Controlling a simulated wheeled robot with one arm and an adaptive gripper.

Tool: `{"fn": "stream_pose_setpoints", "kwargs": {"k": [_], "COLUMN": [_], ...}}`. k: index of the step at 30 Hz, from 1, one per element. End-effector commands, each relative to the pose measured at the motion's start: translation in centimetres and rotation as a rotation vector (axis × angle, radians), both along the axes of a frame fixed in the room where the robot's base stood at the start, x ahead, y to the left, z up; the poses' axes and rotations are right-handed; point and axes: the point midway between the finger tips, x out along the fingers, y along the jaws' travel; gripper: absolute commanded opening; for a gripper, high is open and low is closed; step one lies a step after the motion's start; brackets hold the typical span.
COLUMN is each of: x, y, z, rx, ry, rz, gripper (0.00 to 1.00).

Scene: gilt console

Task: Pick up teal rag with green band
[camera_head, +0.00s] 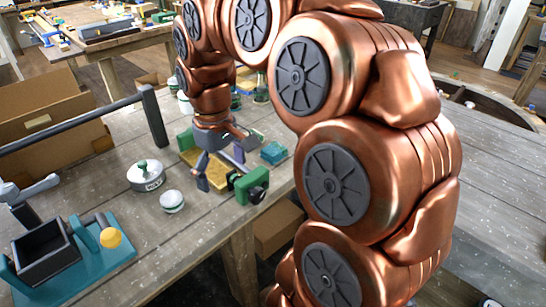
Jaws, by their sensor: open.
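A small teal folded piece (273,152), which looks like the teal rag, lies on the grey wooden table near its right edge. Its green band is too small to make out. My gripper (221,171) points down over the table, left of the teal piece and apart from it. Its fingers are spread, with nothing seen between them. Part of the table behind is hidden by my copper arm.
A green device with a black knob (250,185) stands close to the gripper's right. A yellow piece (216,178) lies behind the fingers. A lidded pot (146,176) and small jar (172,201) stand left. A teal-based tool (85,262) is front left.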

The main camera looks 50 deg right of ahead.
Motion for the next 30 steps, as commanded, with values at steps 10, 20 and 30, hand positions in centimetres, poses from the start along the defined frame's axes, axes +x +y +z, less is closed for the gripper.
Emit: {"fn": "stream_pose_setpoints", "kwargs": {"k": [10, 20, 30], "x": [5.6, 5.3, 5.2], "y": [-14.2, -21.6, -21.9], "z": [-0.3, -1.0, -3.1], "rx": [-0.008, -0.022, -0.021], "ry": [-0.045, -0.049, -0.046], "rz": [-0.082, -0.145, -0.149], "gripper": [1.00, 1.00, 1.00]}}
